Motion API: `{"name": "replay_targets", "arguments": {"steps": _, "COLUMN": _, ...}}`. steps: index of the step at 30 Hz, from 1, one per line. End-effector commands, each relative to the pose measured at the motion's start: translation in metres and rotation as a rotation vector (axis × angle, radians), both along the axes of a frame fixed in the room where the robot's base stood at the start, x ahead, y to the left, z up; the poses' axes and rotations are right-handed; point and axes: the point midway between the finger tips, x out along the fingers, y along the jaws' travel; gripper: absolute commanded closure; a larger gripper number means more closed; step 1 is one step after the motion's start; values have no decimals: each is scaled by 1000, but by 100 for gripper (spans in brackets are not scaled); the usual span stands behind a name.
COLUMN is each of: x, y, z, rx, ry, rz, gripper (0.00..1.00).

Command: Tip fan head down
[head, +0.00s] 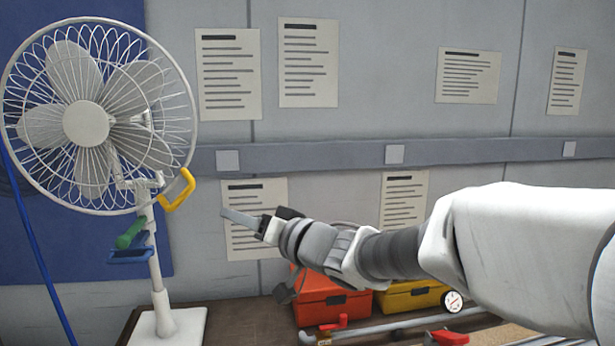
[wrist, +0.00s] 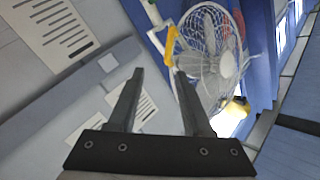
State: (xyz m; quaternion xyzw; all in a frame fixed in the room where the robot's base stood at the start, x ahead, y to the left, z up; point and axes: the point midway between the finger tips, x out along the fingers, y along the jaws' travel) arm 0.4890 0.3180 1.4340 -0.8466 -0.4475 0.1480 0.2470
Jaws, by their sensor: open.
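The white fan stands at the left in the head view, with its round caged fan head (head: 87,123) upright on a pole above a white base (head: 168,326). A yellow handle (head: 177,190) sticks out at the lower right of the head. My gripper (head: 228,214) is to the right of the handle and a little lower, apart from it. In the wrist view the fan head (wrist: 213,58) and the yellow handle (wrist: 171,43) lie beyond my open fingers (wrist: 158,75). The handle shows between the fingertips, near the right one. Nothing is between the fingers.
An orange toolbox (head: 325,300) and a yellow box (head: 405,296) stand below my arm, with pipes and red-handled valves in front. Papers hang on the grey wall.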

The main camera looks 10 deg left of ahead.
Motion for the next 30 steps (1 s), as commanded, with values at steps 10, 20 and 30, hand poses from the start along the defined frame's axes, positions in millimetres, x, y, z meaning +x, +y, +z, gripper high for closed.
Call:
{"name": "replay_targets", "arguments": {"steps": 10, "x": 0, "y": 29, "z": 5, "rx": 49, "ry": 24, "rz": 79, "gripper": 50}}
{"name": "replay_targets", "arguments": {"steps": 20, "x": 30, "y": 83, "z": 6, "rx": 49, "ry": 24, "rz": 79, "gripper": 50}}
{"name": "replay_targets", "arguments": {"steps": 30, "x": 61, "y": 137, "z": 6, "rx": 48, "ry": 22, "rz": 76, "gripper": 50}}
